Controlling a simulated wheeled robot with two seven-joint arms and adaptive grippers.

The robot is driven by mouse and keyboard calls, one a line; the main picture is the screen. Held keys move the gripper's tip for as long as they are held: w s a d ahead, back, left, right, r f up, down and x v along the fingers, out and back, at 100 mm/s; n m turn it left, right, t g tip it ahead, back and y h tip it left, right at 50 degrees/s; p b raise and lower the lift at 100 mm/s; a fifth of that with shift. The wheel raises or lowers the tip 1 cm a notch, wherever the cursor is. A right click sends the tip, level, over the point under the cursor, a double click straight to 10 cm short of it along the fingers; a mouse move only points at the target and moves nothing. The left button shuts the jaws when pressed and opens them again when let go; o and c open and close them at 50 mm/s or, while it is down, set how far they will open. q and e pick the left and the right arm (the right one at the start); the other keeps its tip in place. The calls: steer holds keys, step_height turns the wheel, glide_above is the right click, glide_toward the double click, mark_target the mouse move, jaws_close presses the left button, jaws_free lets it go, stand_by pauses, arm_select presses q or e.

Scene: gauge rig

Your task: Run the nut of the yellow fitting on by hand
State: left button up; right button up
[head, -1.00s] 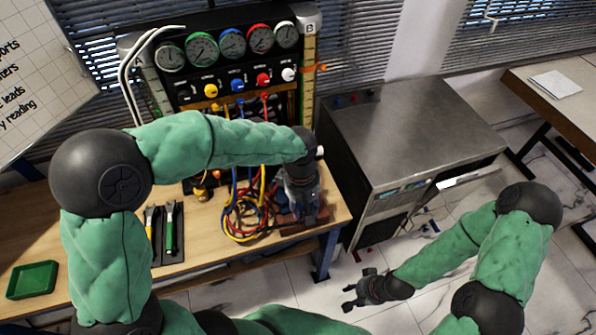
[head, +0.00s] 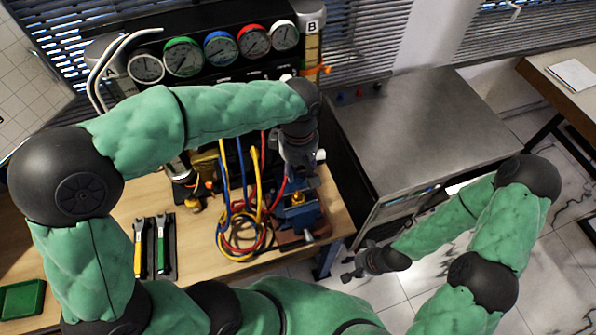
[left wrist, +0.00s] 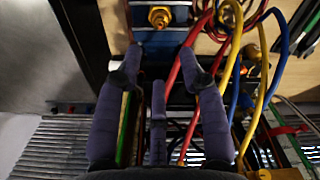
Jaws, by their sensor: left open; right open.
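A brass hex fitting (left wrist: 159,17) sits on the face of the blue vise (left wrist: 165,42) at the top of the left wrist view. The blue vise (head: 299,214) also shows in the head view at the bench's right end. A yellow hose (head: 256,185) hangs from the panel into a loose coil; I cannot tell whether it joins the brass fitting. My left gripper (head: 303,178) is above and behind the vise. In the left wrist view its fingers (left wrist: 159,66) are spread and empty, short of the fitting. My right gripper (head: 352,268) is open and empty, low beyond the bench's right end.
Red and blue hoses (head: 228,195) hang beside the yellow one, close to the left gripper. The gauge panel (head: 215,65) stands behind. Two wrenches (head: 160,245) lie on a dark mat, and a green tray (head: 22,298) is at left. A steel cabinet (head: 420,125) stands right.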

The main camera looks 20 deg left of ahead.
mark_target(298, 191)
arm_select(q)
step_height(298, 191, down, 10)
steer(key=shift+s+r+b, duration=0.1)
steer(key=shift+b, duration=0.65)
steer(key=shift+f, duration=0.45)
jaws_close()
